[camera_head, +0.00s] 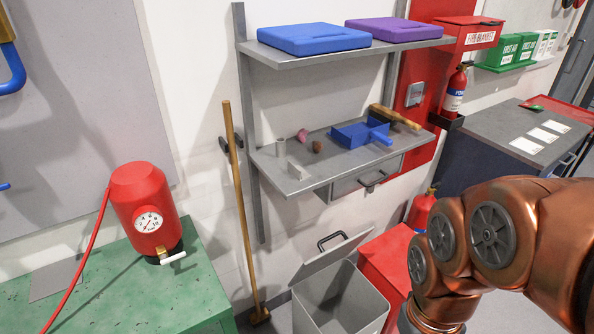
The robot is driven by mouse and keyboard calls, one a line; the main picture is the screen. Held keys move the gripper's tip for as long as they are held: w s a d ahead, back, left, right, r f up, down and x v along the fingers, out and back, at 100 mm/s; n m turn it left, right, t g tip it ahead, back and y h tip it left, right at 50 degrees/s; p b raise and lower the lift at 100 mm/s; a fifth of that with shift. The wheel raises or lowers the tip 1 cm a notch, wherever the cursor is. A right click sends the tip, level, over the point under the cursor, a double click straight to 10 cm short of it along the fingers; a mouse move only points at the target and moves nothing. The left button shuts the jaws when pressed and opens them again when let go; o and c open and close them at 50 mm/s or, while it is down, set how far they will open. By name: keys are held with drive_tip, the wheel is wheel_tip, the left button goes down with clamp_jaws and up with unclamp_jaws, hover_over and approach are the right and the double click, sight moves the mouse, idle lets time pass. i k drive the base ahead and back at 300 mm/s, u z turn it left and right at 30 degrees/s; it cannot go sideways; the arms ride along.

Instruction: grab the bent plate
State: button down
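A small light-grey angled piece (296,171), which looks like the bent plate, sits near the front left of the lower grey shelf (330,172). A short grey cylinder (281,148) stands just behind and left of it. My copper-coloured arm comes in from the right and bends down past the bottom edge, well to the right of the shelf and apart from it. My gripper is out of view, so its state is hidden.
The lower shelf also holds a pink lump, a brown lump, a blue dustpan (360,133) and a brush (395,117). A drawer (368,178) hangs below. A broom (240,200) leans at left. An open grey bin (340,300) and red box (388,262) stand beneath.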

sight(298, 172)
drive_tip(key=z, duration=1.25)
drive_tip(key=k, duration=1.4)
drive_tip(key=u, duration=1.55)
drive_tip(key=i, duration=1.5)
drive_tip(key=u, duration=0.1)
